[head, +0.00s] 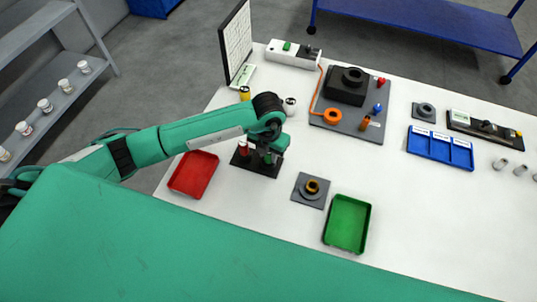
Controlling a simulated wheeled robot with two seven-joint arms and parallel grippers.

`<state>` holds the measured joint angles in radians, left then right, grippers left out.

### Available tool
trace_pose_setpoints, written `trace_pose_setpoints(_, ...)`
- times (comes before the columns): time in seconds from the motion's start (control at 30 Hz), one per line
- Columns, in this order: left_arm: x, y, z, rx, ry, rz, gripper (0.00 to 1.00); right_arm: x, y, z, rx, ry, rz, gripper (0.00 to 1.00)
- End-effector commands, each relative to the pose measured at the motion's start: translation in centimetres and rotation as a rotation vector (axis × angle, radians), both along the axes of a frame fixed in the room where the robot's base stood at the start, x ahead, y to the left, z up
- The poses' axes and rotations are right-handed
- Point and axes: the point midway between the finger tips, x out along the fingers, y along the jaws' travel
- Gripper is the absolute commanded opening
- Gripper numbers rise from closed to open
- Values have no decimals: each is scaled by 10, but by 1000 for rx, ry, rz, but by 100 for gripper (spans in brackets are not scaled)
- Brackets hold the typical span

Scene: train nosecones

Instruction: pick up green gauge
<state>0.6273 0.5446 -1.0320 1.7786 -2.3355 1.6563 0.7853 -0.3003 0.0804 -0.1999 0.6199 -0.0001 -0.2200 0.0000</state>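The green gauge (268,158) stands in a small black stand (262,170) on the white table. A red-and-white gauge (243,148) stands at the left of the same stand. My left gripper (271,150) reaches in from the left and points down over the right part of the stand, right at the green gauge. Its wrist hides part of this area. The fingers are too small and dark to tell if they are apart or touching the gauge. My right gripper is out of view.
A red tray (194,175) lies left of the stand. A grey block with a ring (311,189) and a green tray (347,224) lie to the right. A monitor (236,42), a yellow-topped item (245,93) and a white-topped item (290,106) stand behind the arm.

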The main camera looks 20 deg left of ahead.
Motion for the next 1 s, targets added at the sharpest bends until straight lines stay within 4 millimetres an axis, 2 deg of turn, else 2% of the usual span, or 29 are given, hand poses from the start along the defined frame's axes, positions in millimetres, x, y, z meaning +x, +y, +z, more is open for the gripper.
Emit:
trace_pose_setpoints(0.03,0,0,0,0,0,0,17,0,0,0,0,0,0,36)
trace_pose_setpoints(0.1,0,0,0,0,0,0,3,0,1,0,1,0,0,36)
trace_pose_setpoints(0.4,0,0,2,0,-1,0,3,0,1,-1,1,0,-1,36)
trace_pose_setpoints(0.57,1,0,11,-1,-3,1,3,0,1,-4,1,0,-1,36)
trace_pose_setpoints(0.77,2,0,43,-2,-6,0,3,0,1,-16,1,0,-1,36)
trace_pose_setpoints(1.0,2,0,116,-2,-10,-3,3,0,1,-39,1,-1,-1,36)
